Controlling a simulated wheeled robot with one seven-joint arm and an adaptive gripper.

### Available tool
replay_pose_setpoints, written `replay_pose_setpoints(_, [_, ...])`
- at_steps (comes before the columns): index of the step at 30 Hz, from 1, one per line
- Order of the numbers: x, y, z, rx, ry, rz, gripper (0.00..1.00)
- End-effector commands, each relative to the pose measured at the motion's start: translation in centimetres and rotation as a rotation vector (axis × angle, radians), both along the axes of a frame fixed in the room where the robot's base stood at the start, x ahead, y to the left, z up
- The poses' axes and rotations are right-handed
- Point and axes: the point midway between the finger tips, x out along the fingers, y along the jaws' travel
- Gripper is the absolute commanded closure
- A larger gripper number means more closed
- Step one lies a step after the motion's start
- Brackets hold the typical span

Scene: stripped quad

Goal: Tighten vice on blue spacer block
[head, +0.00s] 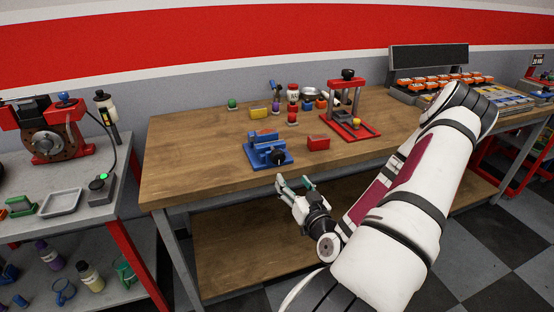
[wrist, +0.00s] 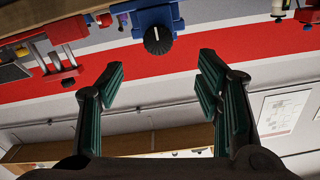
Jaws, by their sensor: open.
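The blue vice (head: 254,158) stands near the front edge of the wooden bench (head: 190,170). Its black round knob (head: 278,157) faces the front. A blue piece (head: 263,135) shows at the top of the vice; I cannot tell for certain whether it is the spacer block or how it sits between the jaws. My gripper (head: 294,182) is open and empty, in front of the bench edge and just below the knob. In the wrist view the knob (wrist: 158,40) with its white mark lies beyond my open fingertips (wrist: 160,75), apart from them.
A red block (head: 318,142) lies right of the vice, a yellow block (head: 258,112) behind it. A red press (head: 348,122) stands further right. Small coloured parts stand at the back. A grey side table (head: 75,225) is at left. The bench left of the vice is clear.

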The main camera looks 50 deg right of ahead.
Motion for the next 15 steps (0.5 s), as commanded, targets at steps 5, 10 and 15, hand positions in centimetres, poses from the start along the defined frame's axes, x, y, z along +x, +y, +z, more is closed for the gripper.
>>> replay_pose_setpoints(5, [0.4, -0.5, 0.0, -0.003, -0.013, -0.012, 0.41])
replay_pose_setpoints(10, [2.0, -1.4, -0.2, -0.005, -0.012, -0.011, 0.41])
replay_pose_setpoints(15, [3.4, -2.3, -0.2, -0.005, -0.012, -0.011, 0.41])
